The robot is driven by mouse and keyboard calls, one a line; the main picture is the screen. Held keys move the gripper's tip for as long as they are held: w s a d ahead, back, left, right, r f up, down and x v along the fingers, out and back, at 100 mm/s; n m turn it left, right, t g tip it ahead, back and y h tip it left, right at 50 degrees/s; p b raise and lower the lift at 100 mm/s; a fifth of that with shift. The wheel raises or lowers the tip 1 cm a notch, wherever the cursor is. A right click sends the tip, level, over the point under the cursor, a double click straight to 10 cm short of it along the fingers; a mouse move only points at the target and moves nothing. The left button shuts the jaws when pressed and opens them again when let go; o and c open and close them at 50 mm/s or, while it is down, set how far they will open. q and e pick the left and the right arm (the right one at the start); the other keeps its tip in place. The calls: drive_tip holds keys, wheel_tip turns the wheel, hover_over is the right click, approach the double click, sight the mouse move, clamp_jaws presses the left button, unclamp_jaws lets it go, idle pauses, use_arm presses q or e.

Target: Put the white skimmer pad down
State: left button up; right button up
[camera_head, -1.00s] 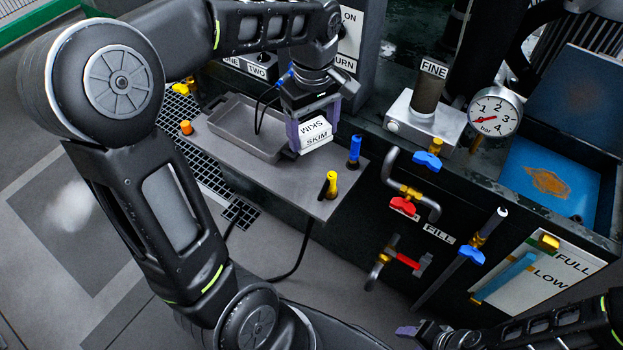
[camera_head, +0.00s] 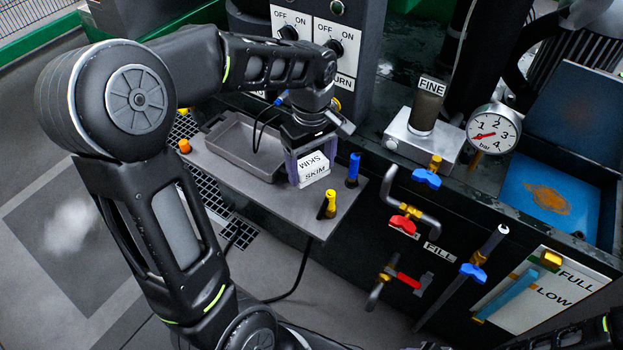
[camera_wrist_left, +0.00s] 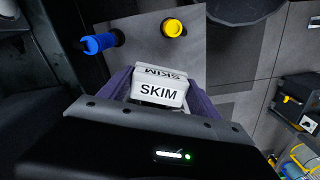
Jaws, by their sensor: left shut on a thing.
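The white skimmer pad (camera_head: 313,168), a block lettered SKIM, is between the purple fingers of my left gripper (camera_head: 309,166). The gripper is shut on it and points down over the grey shelf (camera_head: 262,205), right of the shallow grey tray (camera_head: 236,148). The pad is low over the shelf; I cannot tell whether its underside touches. In the left wrist view the pad (camera_wrist_left: 160,88) sits between both fingers with its lettering visible. Only a dark sliver of my right gripper (camera_head: 430,346) shows at the bottom edge, so its jaws are unclear.
A blue peg (camera_head: 353,168) and a yellow peg (camera_head: 327,204) stand on the shelf just right of the pad. An orange knob (camera_head: 184,146) is at its left end. Valves and pipes (camera_head: 405,215) lie further right. The shelf's front strip is bare.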

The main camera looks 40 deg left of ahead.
sight(312, 178)
use_arm(q)
drive_tip(key=shift+f+b, duration=0.45)
drive_tip(key=shift+f, duration=2)
drive_tip(key=shift+f, duration=0.15)
drive_tip(key=o, duration=1.4)
drive_tip(key=shift+r, duration=0.45)
wheel_tip(312, 178, up, 11)
drive_tip(key=shift+r+p, duration=0.2)
drive_tip(key=shift+p, duration=0.9)
